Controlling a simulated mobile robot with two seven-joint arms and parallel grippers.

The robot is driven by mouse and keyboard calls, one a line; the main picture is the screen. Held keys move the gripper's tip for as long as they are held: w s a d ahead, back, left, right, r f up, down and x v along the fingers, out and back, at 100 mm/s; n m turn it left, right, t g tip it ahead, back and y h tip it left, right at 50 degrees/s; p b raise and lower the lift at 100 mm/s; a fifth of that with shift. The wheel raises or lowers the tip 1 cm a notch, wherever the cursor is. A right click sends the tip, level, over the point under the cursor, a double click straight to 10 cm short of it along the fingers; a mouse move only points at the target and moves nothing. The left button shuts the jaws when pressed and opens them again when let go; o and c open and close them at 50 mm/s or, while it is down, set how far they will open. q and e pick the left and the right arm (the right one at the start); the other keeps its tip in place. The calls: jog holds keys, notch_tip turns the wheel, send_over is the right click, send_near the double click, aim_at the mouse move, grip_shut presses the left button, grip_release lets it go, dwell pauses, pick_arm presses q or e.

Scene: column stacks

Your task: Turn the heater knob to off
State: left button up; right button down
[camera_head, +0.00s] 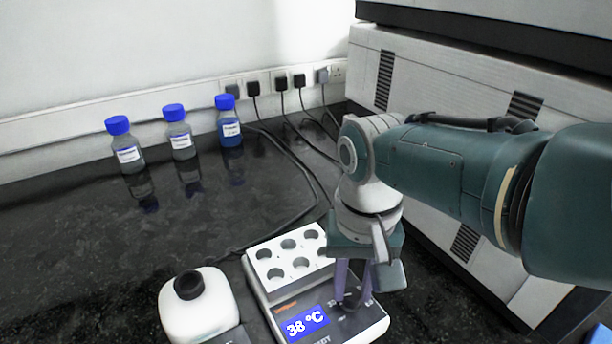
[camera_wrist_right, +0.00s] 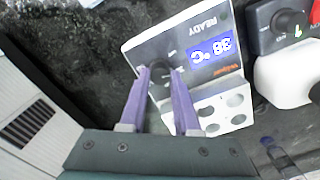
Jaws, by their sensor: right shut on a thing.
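The heater (camera_head: 282,259) is a white block with several round holes on top and a blue display (camera_head: 306,324) reading 38 °C. Its dark knob (camera_head: 351,300) is on the front panel, right of the display, partly hidden by my gripper. My right gripper (camera_head: 354,292) points down at the panel with its purple fingers shut around the knob. In the right wrist view the heater (camera_wrist_right: 150,45) appears upside down, and the knob (camera_wrist_right: 160,74) sits between the two fingertips (camera_wrist_right: 161,71). The knob's pointer is too small to read. My left gripper is not in view.
A white device with a black top (camera_head: 200,303) stands just left of the heater. Three blue-capped bottles (camera_head: 180,140) stand at the back left. Black cables run behind the heater to wall sockets. A large pale appliance (camera_head: 450,90) stands on the right. The black bench is clear at left.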

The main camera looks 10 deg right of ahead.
aim_at(352, 293)
jog(key=n, duration=0.4)
jog(key=shift+n, duration=0.3)
jog(key=shift+a+n, duration=0.1)
jog(key=shift+n, duration=2.2)
jog(key=c, duration=0.6)
grip_release()
notch_tip(352, 293, up, 10)
jog(key=p, duration=0.8)
